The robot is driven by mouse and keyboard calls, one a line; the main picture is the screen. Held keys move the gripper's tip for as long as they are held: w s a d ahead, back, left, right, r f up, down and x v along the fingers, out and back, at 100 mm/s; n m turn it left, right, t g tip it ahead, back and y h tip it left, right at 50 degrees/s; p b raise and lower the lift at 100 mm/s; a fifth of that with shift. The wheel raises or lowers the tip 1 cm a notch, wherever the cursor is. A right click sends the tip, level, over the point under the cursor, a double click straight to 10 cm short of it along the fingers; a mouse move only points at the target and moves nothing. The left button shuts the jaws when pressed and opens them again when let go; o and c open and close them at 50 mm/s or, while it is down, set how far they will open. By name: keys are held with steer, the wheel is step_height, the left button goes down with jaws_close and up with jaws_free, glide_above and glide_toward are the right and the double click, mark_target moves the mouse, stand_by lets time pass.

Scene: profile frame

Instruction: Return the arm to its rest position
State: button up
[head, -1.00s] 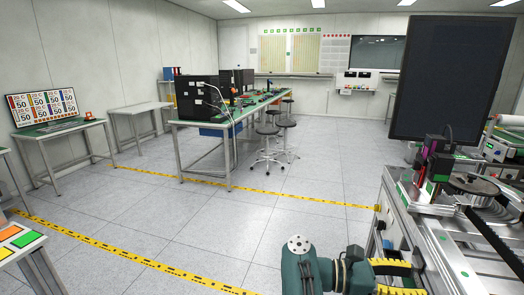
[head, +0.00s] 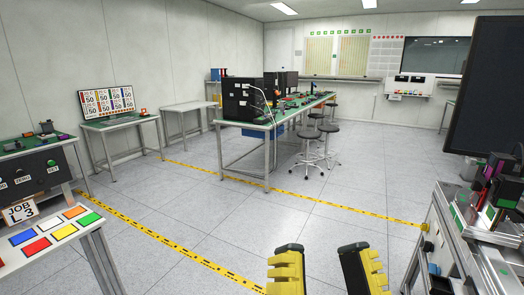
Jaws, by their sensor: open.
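My gripper (head: 322,254) shows at the bottom edge of the head view, right of centre. Its two black and yellow fingers point up in the picture and stand well apart. Nothing is between them; only grey floor shows in the gap. The rest of my arm is below the picture edge, out of view.
A machine frame (head: 487,250) with a dark screen (head: 484,85) stands at the right. A table with coloured squares (head: 18,263) and a control panel (head: 38,176) are at the left. A green-topped bench (head: 243,120) and stools (head: 304,134) stand farther back. Open floor lies between.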

step_height(320, 180, down, 6)
steer(key=w+d+n+g+h, duration=0.2)
steer(key=g, duration=0.1)
step_height(320, 180, up, 39)
steer(key=p, duration=3.8)
steer(key=shift+a+f, duration=0.15)
steer(key=shift+a, duration=0.1)
steer(key=shift+s, duration=0.1)
